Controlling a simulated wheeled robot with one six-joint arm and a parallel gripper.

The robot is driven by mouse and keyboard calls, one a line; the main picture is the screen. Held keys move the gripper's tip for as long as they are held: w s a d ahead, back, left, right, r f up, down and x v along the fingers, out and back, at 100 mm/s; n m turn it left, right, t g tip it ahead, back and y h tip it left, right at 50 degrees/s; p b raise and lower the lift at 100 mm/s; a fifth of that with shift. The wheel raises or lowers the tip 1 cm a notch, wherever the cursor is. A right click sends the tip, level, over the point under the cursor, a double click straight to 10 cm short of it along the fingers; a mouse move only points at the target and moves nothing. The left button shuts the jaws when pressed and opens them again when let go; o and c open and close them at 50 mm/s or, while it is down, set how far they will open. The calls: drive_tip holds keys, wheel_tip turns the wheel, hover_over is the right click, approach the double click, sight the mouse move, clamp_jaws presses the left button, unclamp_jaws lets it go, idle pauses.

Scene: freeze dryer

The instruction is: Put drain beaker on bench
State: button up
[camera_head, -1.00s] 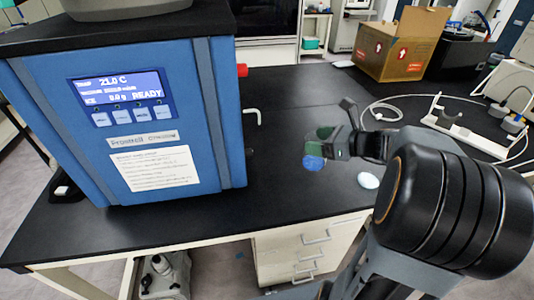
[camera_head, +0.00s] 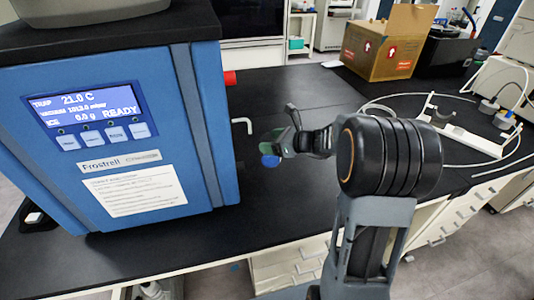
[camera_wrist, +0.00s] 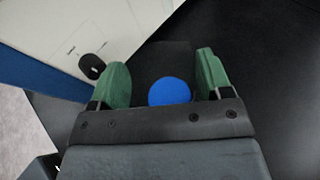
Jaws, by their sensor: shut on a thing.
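The drain beaker (camera_head: 270,161) looks like a small clear vessel with a blue bottom or contents, in the middle of the head view. It also shows as a blue disc (camera_wrist: 170,91) between the green finger pads in the wrist view; its clear walls are hard to make out there. My gripper (camera_head: 279,145) is shut on it. The black bench (camera_head: 300,195) lies beneath and around it. I cannot tell whether the beaker touches the bench top or hangs just above it.
The blue freeze dryer (camera_head: 100,140) stands on the bench at left; its screen reads READY. A white bent drain spout (camera_head: 245,124) sticks out just left of the beaker. An open cardboard box (camera_head: 385,48) and white cables lie behind right. The bench behind the gripper is clear.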

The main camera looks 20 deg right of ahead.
drive_tip(key=shift+w+a+f, duration=0.25)
drive_tip(key=shift+w+f, duration=0.1)
drive_tip(key=shift+f, duration=0.15)
drive_tip(key=shift+w+a+f, duration=0.25)
drive_tip(key=shift+w+f, duration=0.1)
drive_tip(key=shift+f, duration=0.15)
drive_tip(key=f, duration=0.3)
drive_tip(key=shift+w+a+b, duration=0.2)
drive_tip(key=shift+w+b, duration=0.1)
drive_tip(key=shift+b, duration=0.05)
drive_tip(key=shift+f, duration=0.4)
drive_tip(key=shift+f, duration=0.1)
drive_tip(key=o, duration=0.9)
drive_tip(key=shift+f, duration=0.1)
drive_tip(key=o, duration=0.4)
drive_tip(key=shift+o, duration=0.2)
